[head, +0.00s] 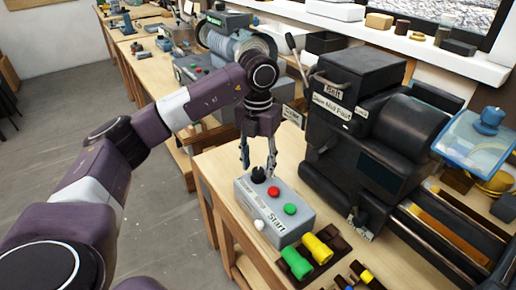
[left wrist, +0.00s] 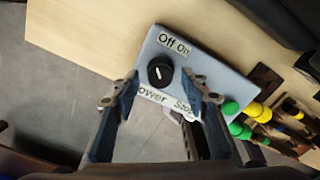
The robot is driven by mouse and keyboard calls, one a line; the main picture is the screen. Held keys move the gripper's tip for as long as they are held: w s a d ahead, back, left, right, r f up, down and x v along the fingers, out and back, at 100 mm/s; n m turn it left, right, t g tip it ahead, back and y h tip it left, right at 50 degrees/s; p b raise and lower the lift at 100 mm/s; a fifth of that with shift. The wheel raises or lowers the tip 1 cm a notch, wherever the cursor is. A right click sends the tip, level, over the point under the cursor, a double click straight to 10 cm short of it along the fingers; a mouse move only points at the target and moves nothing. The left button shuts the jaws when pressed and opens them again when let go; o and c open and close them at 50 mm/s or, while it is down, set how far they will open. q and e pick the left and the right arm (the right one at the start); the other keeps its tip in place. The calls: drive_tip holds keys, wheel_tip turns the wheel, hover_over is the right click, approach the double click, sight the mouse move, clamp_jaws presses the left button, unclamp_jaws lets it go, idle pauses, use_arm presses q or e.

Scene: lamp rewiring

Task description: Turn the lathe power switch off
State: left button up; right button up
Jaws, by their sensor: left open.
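The lathe power switch is a black round knob (head: 258,175) on a grey control box (head: 280,228). In the left wrist view the knob (left wrist: 160,71) has a white pointer line, with "Off" and "On" printed above it and "Power" below. I cannot tell for sure which word the line points at. My left gripper (head: 257,160) is open and points down over the knob, one finger on each side. In the left wrist view the knob shows between the fingertips; I cannot tell whether they touch it. My right gripper is not in view.
Red (head: 273,191) and green (head: 290,209) buttons sit close to the knob on the box. The black lathe (head: 375,125) stands just right of the box. Green and yellow handled tools (head: 317,249) lie in front. Open floor (head: 60,120) is at left.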

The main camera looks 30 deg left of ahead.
sight(258, 170)
use_arm(q)
wheel_tip(258, 170, up, 11)
drive_tip(key=shift+r, duration=0.15)
idle(0.7)
